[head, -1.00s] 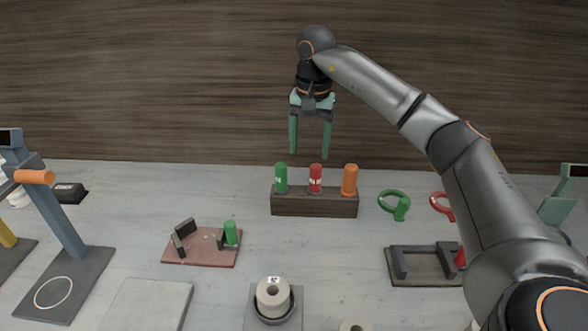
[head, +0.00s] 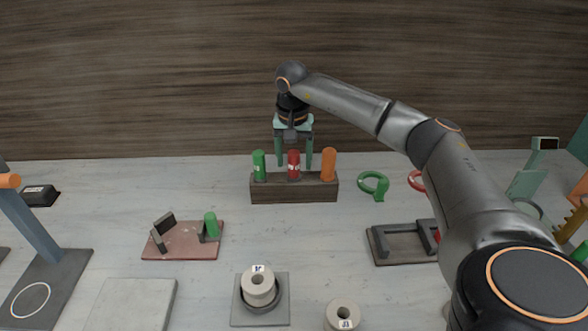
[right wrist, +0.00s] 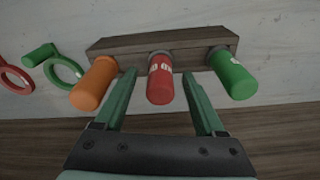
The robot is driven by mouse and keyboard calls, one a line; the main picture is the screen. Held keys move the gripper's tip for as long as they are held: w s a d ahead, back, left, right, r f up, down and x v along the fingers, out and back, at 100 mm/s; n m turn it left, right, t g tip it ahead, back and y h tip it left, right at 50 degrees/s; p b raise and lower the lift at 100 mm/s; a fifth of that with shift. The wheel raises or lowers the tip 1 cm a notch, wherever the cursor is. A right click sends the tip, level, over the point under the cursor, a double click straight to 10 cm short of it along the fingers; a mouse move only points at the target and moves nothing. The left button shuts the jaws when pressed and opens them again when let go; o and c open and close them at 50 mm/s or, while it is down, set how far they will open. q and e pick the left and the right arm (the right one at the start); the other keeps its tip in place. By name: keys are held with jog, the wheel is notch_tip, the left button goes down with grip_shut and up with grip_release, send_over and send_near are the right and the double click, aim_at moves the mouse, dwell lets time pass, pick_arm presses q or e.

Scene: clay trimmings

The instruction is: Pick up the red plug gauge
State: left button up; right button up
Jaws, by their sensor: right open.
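The red plug gauge (head: 294,164) stands upright in a dark wooden block (head: 294,191), between a green gauge (head: 259,165) and an orange gauge (head: 328,163). My right gripper (head: 294,164) is open, pointing down, with its fingers behind the row and on either side of the red gauge. In the right wrist view the red gauge (right wrist: 160,78) lies between the two open fingers (right wrist: 160,88), with a gap on each side. The orange gauge (right wrist: 95,84) and green gauge (right wrist: 234,74) are just outside the fingers. My left gripper is not in view.
A green ring gauge (head: 374,185) lies right of the block. A pink fixture (head: 190,250) stands front left and a dark fixture (head: 402,258) front right. Pale rings (head: 258,287) sit near the front. The brown wall is close behind.

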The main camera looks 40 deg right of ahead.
jog(key=shift+f, duration=0.5)
grip_shut()
dwell(0.3)
